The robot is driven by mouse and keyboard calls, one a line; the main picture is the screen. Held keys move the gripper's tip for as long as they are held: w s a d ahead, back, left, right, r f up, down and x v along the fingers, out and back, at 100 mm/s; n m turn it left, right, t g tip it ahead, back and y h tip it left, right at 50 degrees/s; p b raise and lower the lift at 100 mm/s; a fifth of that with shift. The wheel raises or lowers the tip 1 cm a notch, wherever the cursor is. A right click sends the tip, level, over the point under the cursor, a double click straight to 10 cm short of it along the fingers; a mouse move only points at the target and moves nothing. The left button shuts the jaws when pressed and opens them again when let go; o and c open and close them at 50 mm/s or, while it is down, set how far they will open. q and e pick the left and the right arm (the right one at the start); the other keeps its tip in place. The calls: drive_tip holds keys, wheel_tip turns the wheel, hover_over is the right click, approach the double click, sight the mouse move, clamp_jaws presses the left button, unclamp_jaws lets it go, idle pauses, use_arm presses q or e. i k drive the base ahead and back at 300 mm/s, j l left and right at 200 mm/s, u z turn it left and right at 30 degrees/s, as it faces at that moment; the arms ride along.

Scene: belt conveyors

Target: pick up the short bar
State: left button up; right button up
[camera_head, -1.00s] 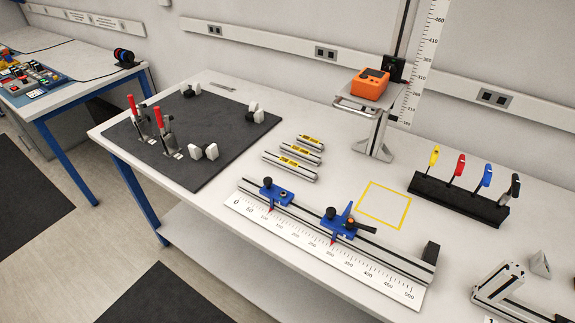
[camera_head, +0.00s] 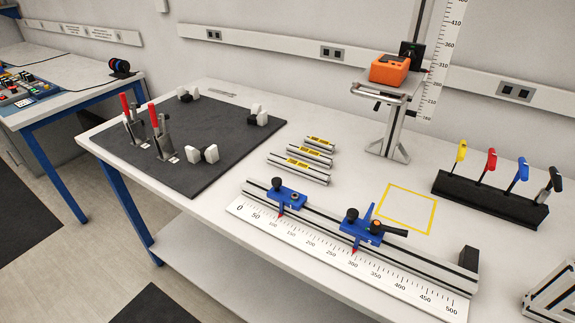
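Three silver bars with yellow labels lie side by side on the white table, left of the stand. The short bar (camera_head: 319,144) is the farthest back and the smallest. The middle bar (camera_head: 302,155) lies in front of it, and the longest bar (camera_head: 298,169) is nearest. All three lie flat and apart from each other. Neither of my grippers shows in the head view.
A ruler rail (camera_head: 340,227) with blue clamps runs along the table front. A dark mat (camera_head: 183,135) with toggle clamps lies left. A stand holds an orange device (camera_head: 390,69). A black rack (camera_head: 489,204) holds coloured-handled tools. The yellow-outlined square (camera_head: 405,209) is empty.

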sight(298, 168)
drive_tip(key=i+j, duration=0.15)
drive_tip(key=j, duration=0.25)
drive_tip(key=i+j+z, duration=0.15)
drive_tip(key=j, duration=0.25)
drive_tip(key=i+j, duration=0.15)
drive_tip(key=j, duration=0.25)
drive_tip(key=i+j+z, duration=0.1)
drive_tip(key=j, duration=0.35)
drive_tip(key=i, duration=0.05)
